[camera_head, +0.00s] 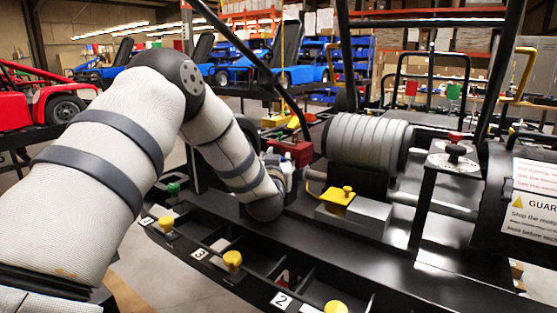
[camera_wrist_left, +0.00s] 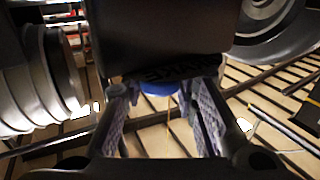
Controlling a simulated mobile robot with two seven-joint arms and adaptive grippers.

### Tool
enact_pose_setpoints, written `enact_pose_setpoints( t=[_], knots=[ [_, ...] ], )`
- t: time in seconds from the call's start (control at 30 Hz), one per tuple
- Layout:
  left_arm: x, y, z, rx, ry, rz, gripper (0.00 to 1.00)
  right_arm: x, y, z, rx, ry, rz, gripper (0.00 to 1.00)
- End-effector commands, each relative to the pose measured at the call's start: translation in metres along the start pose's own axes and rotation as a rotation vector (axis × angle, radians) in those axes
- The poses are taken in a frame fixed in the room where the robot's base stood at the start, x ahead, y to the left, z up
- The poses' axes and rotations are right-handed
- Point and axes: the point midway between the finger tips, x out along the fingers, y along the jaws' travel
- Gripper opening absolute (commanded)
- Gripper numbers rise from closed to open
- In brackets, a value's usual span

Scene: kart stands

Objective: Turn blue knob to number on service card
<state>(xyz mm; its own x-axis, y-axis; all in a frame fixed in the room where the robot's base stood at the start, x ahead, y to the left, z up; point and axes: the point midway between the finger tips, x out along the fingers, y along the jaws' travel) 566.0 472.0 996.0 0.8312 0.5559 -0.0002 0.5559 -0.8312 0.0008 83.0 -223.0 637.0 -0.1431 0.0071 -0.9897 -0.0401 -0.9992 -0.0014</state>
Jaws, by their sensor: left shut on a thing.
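The blue knob (camera_wrist_left: 158,88) shows in the left wrist view as a blue rounded edge under a dark housing. My left gripper (camera_wrist_left: 158,100) has its two fingers on either side of the knob and is shut on it. The knob's number marks do not show. In the head view my left arm reaches in from the left and bends down at the middle of the bench; its fingers and the blue knob cannot be made out there. No service card can be clearly made out. My right gripper is not in view.
A ribbed grey cylinder (camera_head: 368,140) stands beyond my left wrist, near a yellow-topped block (camera_head: 338,198). A round white dial with a black knob (camera_head: 452,158) is to the right. Yellow knobs (camera_head: 232,260) with number tags line the front rail. A guard sign (camera_head: 535,200) stands at right.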

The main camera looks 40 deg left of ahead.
Motion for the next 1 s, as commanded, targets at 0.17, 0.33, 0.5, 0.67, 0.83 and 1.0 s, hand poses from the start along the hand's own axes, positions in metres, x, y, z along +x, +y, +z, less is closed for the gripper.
enact_pose_setpoints(
  t=[0.17,0.33,0.5,0.67,0.83,1.0],
  knots=[
    [0.000,0.003,0.004,0.005,-0.001,-0.144,0.00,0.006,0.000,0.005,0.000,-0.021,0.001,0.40],
    [0.001,0.003,0.006,0.007,-0.002,-0.305,0.00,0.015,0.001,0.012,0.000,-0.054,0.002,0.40],
    [0.002,0.003,0.008,0.007,-0.002,-0.462,0.00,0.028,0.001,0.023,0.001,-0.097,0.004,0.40],
    [0.002,0.003,0.008,0.006,-0.003,-0.592,0.00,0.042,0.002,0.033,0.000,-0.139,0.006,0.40],
    [0.001,0.002,0.007,0.005,-0.002,-0.703,0.00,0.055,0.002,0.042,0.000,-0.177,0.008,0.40],
    [0.001,0.002,0.006,0.003,-0.003,-0.779,0.00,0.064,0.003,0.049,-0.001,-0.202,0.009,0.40]
  ],
)
